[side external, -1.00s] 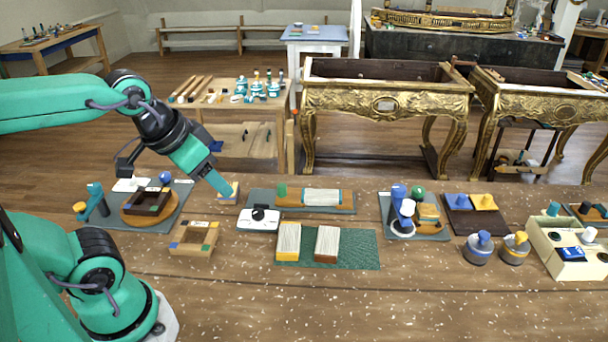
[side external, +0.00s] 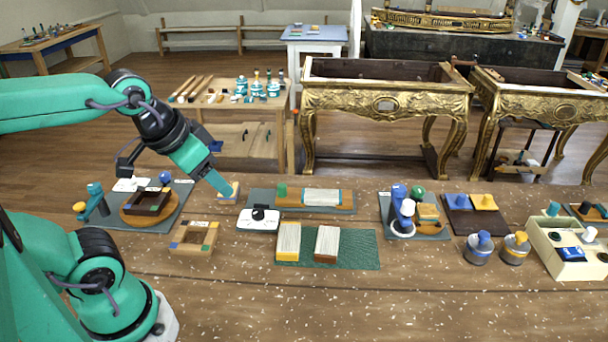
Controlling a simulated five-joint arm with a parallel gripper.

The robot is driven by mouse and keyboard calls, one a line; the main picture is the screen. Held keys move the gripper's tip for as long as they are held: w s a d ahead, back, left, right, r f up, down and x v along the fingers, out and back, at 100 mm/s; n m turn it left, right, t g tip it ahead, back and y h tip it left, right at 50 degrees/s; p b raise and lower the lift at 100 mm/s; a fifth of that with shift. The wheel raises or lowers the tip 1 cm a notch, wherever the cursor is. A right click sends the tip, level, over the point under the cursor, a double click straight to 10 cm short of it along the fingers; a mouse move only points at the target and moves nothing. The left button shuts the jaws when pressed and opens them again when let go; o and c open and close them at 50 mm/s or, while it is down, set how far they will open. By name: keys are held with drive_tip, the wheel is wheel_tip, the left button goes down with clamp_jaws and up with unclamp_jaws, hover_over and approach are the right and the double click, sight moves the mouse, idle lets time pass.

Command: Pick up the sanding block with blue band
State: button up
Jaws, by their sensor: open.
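Two more blocks with pale ribbed faces, one yellow-edged (side external: 288,241) and one brown-edged (side external: 327,244), stand on the green mat (side external: 360,250).
A small wooden frame (side external: 194,253) and a white device with a black knob (side external: 258,228) lie close by. A long block (side external: 308,197) rests on the grey mat behind. A round wooden stand (side external: 134,222) is at left. The bench front is clear.

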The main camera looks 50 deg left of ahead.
idle(0.4)
drive_tip(key=o, duration=0.8)
drive_tip(key=shift+w, duration=0.1)
drive_tip(key=w+a+f+m+g, duration=0.3)
drive_tip(key=w+a+f+m, duration=0.1)
drive_tip(key=w+a, duration=0.7)
drive_tip(key=w+a+f+m+g, duration=0.1)
drive_tip(key=a+f, duration=0.3)
drive_tip(key=w+a+f+m, duration=0.1)
drive_tip(key=a+f, duration=0.3)
drive_tip(key=a, duration=0.1)
drive_tip(key=w+a+f+m+g, duration=0.1)
drive_tip(key=a+f+m, duration=0.1)
drive_tip(key=a+f, duration=0.2)
drive_tip(key=shift+w+a+f+g, duration=0.15)
drive_tip(key=shift+w+a+g, duration=0.15)
drive_tip(key=shift+w+a, duration=0.15)
drive_tip(key=shift+a+f, duration=0.2)
drive_tip(key=shift+s+f, duration=0.2)
drive_tip(key=shift+f, duration=3.7)
